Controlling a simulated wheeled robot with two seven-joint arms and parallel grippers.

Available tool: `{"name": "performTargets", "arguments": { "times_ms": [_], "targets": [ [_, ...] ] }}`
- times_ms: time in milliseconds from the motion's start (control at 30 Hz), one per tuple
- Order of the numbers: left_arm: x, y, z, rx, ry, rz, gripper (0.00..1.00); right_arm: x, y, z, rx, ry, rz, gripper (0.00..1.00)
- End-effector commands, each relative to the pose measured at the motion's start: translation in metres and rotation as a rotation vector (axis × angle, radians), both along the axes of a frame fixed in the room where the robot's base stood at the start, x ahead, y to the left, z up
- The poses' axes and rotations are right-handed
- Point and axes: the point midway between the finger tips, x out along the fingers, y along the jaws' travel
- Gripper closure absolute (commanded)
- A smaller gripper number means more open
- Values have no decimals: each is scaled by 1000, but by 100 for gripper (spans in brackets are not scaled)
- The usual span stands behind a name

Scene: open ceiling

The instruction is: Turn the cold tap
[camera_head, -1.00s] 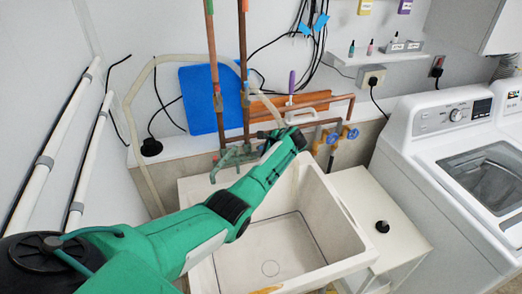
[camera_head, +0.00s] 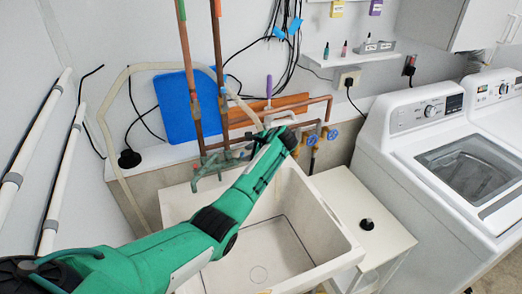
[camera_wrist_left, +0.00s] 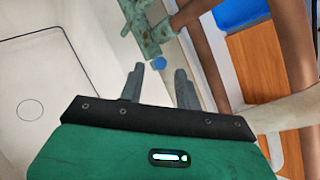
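A weathered green tap (camera_head: 218,162) stands over the back of the white sink (camera_head: 335,235). In the left wrist view its green body (camera_wrist_left: 150,28) shows at the top, with a small round blue part (camera_wrist_left: 159,63) just beyond my fingertips. My left gripper (camera_head: 274,137) is above the sink's back edge, right of the tap in the head view. In the left wrist view its two grey fingers (camera_wrist_left: 160,75) are apart with nothing between them. The blue part lies ahead of the gap; I cannot tell how far. My right gripper is not in view.
Copper pipes (camera_head: 218,60) rise behind the tap. Blue valve wheels (camera_head: 333,135) sit on pipes to the right. A blue board (camera_head: 185,108) leans on the wall. A white cabinet (camera_head: 350,195) and washing machine (camera_head: 450,150) stand right of the sink.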

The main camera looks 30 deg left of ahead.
Motion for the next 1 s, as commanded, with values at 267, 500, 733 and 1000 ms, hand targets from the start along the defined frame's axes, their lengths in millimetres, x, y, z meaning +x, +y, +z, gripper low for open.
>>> {"name": "performTargets", "arguments": {
  "times_ms": [267,500,733,1000],
  "targets": [
    [-8,-47,37,-2,-3,-2,66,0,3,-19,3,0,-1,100],
    [-11,-64,54,0,0,0,66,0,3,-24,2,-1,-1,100],
    [-12,-66,56,0,1,1,66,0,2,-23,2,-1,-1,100],
    [-12,-65,56,0,1,1,66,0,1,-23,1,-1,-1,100]
  ]
}}
